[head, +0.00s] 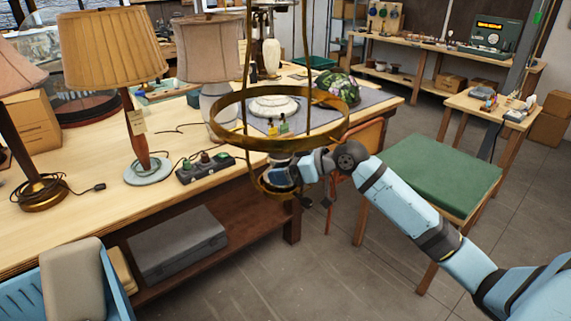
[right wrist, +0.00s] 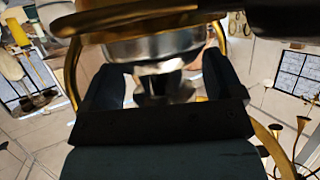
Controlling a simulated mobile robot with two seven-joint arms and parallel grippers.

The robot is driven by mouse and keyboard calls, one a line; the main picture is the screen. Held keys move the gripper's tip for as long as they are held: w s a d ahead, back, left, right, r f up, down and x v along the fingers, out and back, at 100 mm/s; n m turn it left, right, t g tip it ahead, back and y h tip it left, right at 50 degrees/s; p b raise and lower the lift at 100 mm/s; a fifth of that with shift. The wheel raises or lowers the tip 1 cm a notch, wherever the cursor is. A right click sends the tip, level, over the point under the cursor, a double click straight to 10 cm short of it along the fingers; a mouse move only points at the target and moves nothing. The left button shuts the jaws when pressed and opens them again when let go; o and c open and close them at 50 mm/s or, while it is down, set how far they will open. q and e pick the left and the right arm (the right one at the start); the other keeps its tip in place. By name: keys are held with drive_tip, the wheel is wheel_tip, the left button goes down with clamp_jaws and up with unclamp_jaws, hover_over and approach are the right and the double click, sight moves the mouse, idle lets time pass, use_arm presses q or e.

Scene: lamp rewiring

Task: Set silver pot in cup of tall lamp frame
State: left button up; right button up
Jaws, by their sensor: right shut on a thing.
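The tall brass lamp frame (head: 340,130) hangs in front of the table, with a wide ring and long upright rods. Its small lower cup ring (head: 262,188) is below the wide ring. My right gripper (head: 285,172) reaches in from the right at the cup, under the wide ring. It is shut on the silver pot (right wrist: 155,48), which shows between its fingers in the right wrist view. A brass rim (right wrist: 140,20) crosses close in front of the pot there. In the head view the pot is mostly hidden, so I cannot tell whether it sits in the cup. My left gripper is out of view.
The long wooden table (head: 90,205) holds several lamps, including a pleated one (head: 112,48), and a dark switch box (head: 205,168). A green-topped stool (head: 430,170) stands beside my right arm. A blue crate (head: 35,290) is at lower left. The floor in front is clear.

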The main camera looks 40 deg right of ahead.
drive_tip(key=o, duration=1)
drive_tip(key=shift+s, duration=0.15)
drive_tip(key=shift+b+v, duration=0.95)
drive_tip(key=shift+v, duration=4.95)
